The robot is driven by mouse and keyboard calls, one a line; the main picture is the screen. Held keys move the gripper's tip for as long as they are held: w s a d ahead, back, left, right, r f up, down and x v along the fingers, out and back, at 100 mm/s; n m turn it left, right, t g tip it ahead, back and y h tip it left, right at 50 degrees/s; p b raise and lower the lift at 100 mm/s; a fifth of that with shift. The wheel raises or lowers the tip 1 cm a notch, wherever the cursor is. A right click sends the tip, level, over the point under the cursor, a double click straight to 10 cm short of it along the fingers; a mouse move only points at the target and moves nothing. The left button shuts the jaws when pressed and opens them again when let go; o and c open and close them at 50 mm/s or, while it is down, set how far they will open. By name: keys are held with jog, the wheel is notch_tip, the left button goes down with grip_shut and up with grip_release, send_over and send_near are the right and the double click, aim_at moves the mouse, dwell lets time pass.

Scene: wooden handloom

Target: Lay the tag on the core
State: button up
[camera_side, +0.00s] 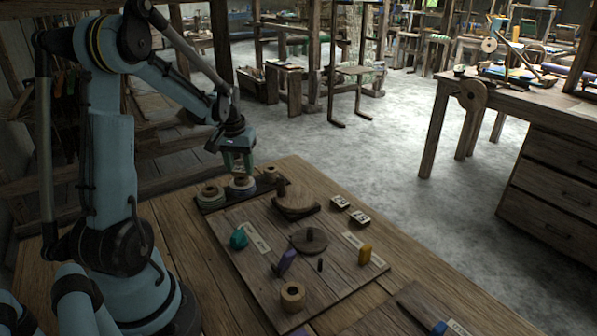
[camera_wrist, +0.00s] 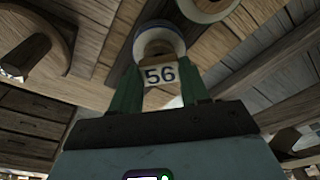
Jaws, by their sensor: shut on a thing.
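My gripper (camera_wrist: 155,88) is shut on a small pale tag marked "56" (camera_wrist: 160,75), held upright between its green fingers. In the side view my gripper (camera_side: 238,161) hangs just above a blue-and-white spool (camera_side: 241,186) on a dark rack. That spool also shows just beyond the tag in the wrist view (camera_wrist: 158,36). I cannot tell whether the tag touches it, or for certain which piece is the core. The held tag is too small to make out in the side view.
Two small numbered tiles (camera_side: 360,219) lie at the table's right edge.

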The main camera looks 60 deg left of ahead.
jog(key=shift+f, duration=0.25)
jog(key=shift+f, duration=0.35)
jog(key=o, duration=1)
jog(key=shift+r, duration=0.15)
notch_tip(320, 180, up, 12)
jog(key=s+d, duration=0.1)
jog(key=d+f+m+t, duration=0.1)
jog(key=d+m+t, duration=0.1)
jog(key=d, duration=0.7)
jog(key=d+f+m+t, duration=0.1)
jog(key=d+m, duration=0.3)
jog(key=d, duration=0.5)
jog(key=d+f+m+t+h, duration=0.1)
jog(key=d+m+t, duration=0.2)
jog(key=d, duration=0.7)
jog(key=shift+s, duration=0.15)
